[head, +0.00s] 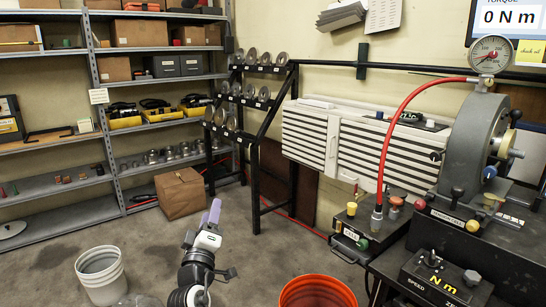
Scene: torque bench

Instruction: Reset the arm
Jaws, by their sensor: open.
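My arm rises from the bottom edge, left of centre, in the head view. It has dark joints and a white wrist section. My gripper (210,212) is at its upper end, with pale purple fingers pointing up and slightly away. It is open, and I see nothing between the fingers. It is in the air above the concrete floor, apart from the things around it. The lower part of my arm is cut off by the frame.
A white bucket (99,272) stands left of my arm and an orange bucket (317,291) right of it. A cardboard box (181,193) sits behind on the floor. The torque machine (470,145) and its black bench fill the right side. Shelves (62,188) line the left wall.

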